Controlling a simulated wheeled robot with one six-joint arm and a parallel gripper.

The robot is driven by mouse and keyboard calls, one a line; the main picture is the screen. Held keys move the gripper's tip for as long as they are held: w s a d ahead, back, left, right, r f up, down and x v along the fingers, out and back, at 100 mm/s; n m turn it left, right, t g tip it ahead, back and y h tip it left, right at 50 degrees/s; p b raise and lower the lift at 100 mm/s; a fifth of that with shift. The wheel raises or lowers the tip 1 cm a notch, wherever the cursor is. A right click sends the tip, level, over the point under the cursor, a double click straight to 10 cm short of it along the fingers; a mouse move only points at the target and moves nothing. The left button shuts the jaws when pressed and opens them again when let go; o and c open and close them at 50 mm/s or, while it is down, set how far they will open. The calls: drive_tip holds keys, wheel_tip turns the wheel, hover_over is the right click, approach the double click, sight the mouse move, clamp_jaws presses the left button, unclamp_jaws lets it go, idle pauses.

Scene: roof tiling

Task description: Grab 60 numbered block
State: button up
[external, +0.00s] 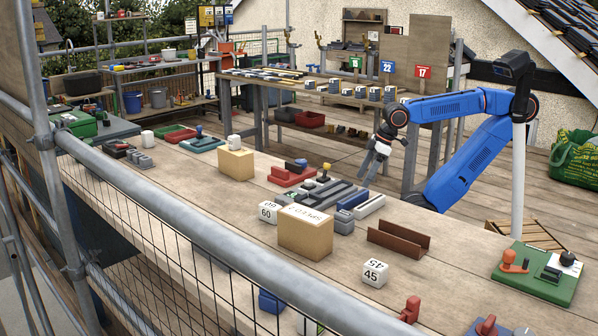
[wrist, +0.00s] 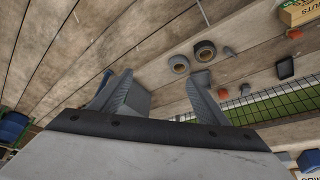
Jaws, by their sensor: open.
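The white block numbered 60 (external: 268,212) sits on the wooden bench in the external view, just left of a tan cardboard box (external: 305,236). My gripper (external: 370,174) hangs at the bench's far edge, to the right of and beyond the 60 block, clearly apart from it. In the wrist view my gripper (wrist: 157,82) has its fingers spread with nothing visibly held. I cannot make out the 60 block in the wrist view. Another white block, numbered 45 (external: 375,273), sits on the bench nearer the camera.
Grey and blue blocks with a red tray (external: 292,175) lie between my gripper and the 60 block. A brown channel (external: 398,238) lies right of the box. A second tan box (external: 236,163) stands farther left. A metal rail (external: 190,212) runs along the bench's near side.

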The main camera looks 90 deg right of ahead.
drive_tip(key=w+a+r+n+g, duration=0.1)
drive_tip(key=w+a+r, duration=0.2)
drive_tip(key=w+r, duration=0.35)
drive_tip(key=w+a+r+n, duration=0.1)
drive_tip(key=w+a+r, duration=0.2)
drive_tip(key=w+r, duration=0.3)
wheel_tip(320, 180, up, 14)
drive_tip(key=n+g, duration=0.4)
drive_tip(key=n, duration=0.4)
hover_over(270, 205)
drive_tip(key=f, duration=1.1)
drive_tip(key=shift+s+d+f, duration=0.1)
drive_tip(key=shift+s+f, duration=0.15)
drive_tip(key=shift+f, duration=0.1)
drive_tip(key=shift+w+f, duration=0.2)
drive_tip(key=shift+f, duration=2.55)
drive_tip(key=shift+a, duration=0.2)
drive_tip(key=c, duration=1.1)
